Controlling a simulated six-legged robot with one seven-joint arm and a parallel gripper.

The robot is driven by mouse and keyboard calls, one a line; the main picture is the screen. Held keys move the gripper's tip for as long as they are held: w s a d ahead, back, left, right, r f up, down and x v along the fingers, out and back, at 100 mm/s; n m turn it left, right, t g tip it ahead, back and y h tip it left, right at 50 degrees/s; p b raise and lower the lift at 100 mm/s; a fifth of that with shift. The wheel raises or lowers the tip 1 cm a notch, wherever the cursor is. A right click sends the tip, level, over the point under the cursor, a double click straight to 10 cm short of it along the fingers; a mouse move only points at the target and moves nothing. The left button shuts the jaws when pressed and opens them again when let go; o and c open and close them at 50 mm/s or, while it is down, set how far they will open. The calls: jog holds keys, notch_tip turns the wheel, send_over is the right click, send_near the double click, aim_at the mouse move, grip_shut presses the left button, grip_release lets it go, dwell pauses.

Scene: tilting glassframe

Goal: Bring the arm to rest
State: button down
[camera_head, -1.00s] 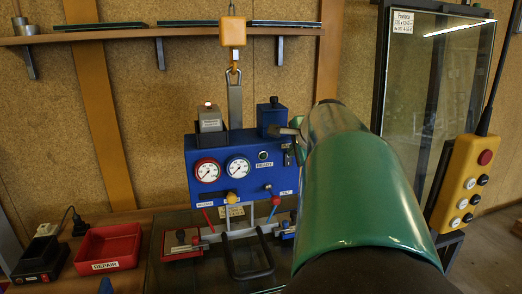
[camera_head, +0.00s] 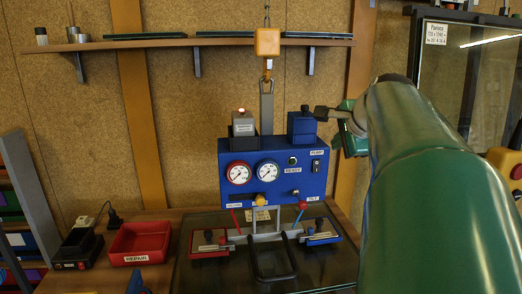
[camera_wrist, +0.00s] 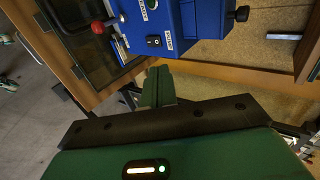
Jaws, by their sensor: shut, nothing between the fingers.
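My arm fills the right of the head view, with its green upper link nearest the camera. My gripper is at the arm's far end, in front of the wall right of the blue control box (camera_head: 272,172); its fingertips are not clear there. In the wrist view my gripper (camera_wrist: 158,82) shows its two green fingers together, shut and empty. The blue control box also shows in the wrist view (camera_wrist: 183,22), beyond the fingertips, with a switch and a red-knobbed lever (camera_wrist: 98,27). The fingers appear apart from the box, though the exact gap cannot be told.
The box stands behind a glass-topped frame (camera_head: 200,278) with red and blue clamps. An orange hoist block (camera_head: 267,42) hangs above it. A red tray (camera_head: 140,243) lies left. A shelf (camera_head: 175,43) and a framed glass pane (camera_head: 480,85) stand behind. An orange pendant (camera_head: 508,165) hangs right.

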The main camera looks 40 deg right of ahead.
jog(key=shift+s+a+r, duration=0.15)
jog(key=shift+s+r, duration=0.1)
jog(key=shift+r, duration=0.2)
